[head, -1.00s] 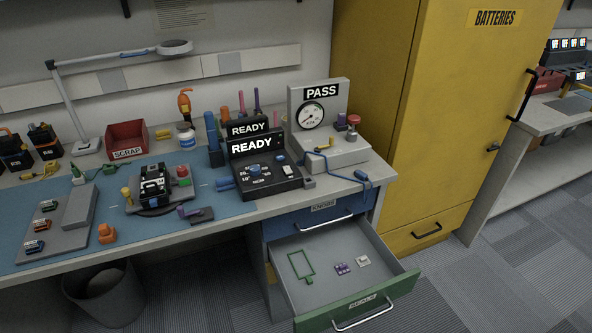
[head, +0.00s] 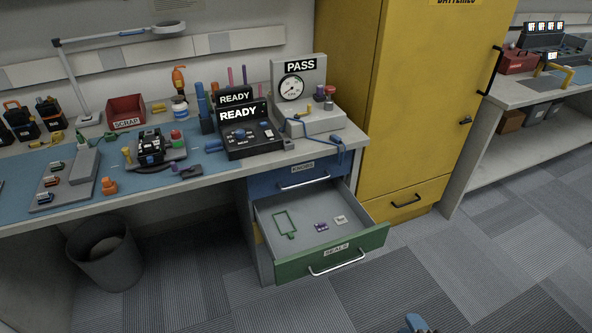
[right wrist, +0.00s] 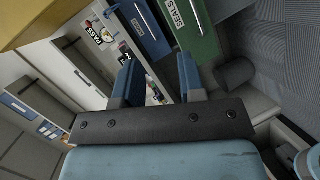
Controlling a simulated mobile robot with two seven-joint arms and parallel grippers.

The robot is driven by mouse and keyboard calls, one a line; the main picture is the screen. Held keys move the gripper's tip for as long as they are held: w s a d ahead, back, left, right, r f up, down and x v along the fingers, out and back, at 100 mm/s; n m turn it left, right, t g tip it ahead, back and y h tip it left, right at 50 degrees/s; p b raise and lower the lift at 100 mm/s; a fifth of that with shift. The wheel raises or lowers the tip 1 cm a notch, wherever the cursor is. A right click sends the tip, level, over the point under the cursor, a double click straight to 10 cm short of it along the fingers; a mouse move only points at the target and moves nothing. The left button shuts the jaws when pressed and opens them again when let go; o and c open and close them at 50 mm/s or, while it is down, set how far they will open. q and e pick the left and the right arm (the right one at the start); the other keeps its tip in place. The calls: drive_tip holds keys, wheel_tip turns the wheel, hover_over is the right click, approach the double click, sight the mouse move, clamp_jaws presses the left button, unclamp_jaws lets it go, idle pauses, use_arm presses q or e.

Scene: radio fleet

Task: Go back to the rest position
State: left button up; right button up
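My right gripper (right wrist: 158,82) shows in the right wrist view with its two blue fingers apart and nothing between them. In the head view only a small blue part of it (head: 416,323) shows at the bottom edge, over the floor, well clear of the bench. My left gripper is not in the head view. The green-fronted SEALS drawer (head: 372,240) stands open below the bench. A green frame-shaped piece, a purple piece (head: 321,226) and a pale piece (head: 341,220) lie in it. The drawer also shows in the right wrist view (right wrist: 197,35).
The bench (head: 225,172) carries a READY unit (head: 250,140), a PASS gauge (head: 291,88), a red SCRAP bin (head: 126,110) and several radios. A yellow cabinet (head: 418,120) stands right of it. A waste bin (head: 105,262) is under the bench. The floor (head: 470,260) in front is clear.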

drive_tip(key=s+r+m+g+h, duration=0.1)
drive_tip(key=s+r+m+g, duration=0.7)
drive_tip(key=s+m+g, duration=0.5)
drive_tip(key=w+a+f+t+y+b, duration=0.5)
drive_tip(key=w+a+f+t+b, duration=0.2)
drive_tip(key=w+a+t+b, duration=0.4)
use_arm(q)
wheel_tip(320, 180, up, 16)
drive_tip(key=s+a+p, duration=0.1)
drive_tip(key=p, duration=3.1)
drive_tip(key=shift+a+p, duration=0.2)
drive_tip(key=shift+p, duration=0.2)
use_arm(e)
drive_tip(key=s+d+r+h, duration=0.1)
drive_tip(key=s+d+r, duration=0.1)
drive_tip(key=r, duration=0.5)
drive_tip(key=s+d+r+g+h, duration=0.1)
drive_tip(key=s+d+r, duration=0.1)
drive_tip(key=r, duration=0.6)
drive_tip(key=shift+d, duration=0.25)
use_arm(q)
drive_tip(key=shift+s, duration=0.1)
